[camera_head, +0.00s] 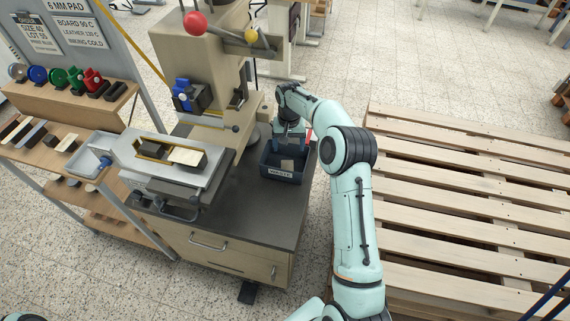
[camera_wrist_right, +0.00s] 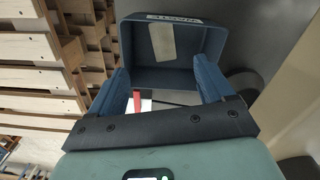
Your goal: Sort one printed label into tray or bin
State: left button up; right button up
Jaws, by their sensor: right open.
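A dark blue bin marked WASTE (camera_head: 282,176) stands on the grey bench top beside the press. A pale tan card-like piece (camera_head: 287,165) lies inside it; it looks like a label, but its print cannot be read. My right gripper (camera_head: 289,141) is open at the far side of the bin, with its fingers pointing down. In the right wrist view the blue fingers (camera_wrist_right: 163,88) are spread apart with nothing held between them. The bin (camera_wrist_right: 190,78) and the pale piece (camera_wrist_right: 161,41) lie beyond the fingertips. My left gripper is out of view.
A press (camera_head: 205,50) stands left of the bin, with a pale piece (camera_head: 186,156) on its bed. A small pale tray (camera_head: 88,163) is farther left. A red-and-white object (camera_head: 309,135) stands beside the bin. A wooden pallet (camera_head: 450,190) fills the right.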

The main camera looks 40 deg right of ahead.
notch_tip(320, 180, up, 6)
jog(key=shift+f, duration=0.1)
dwell(0.6)
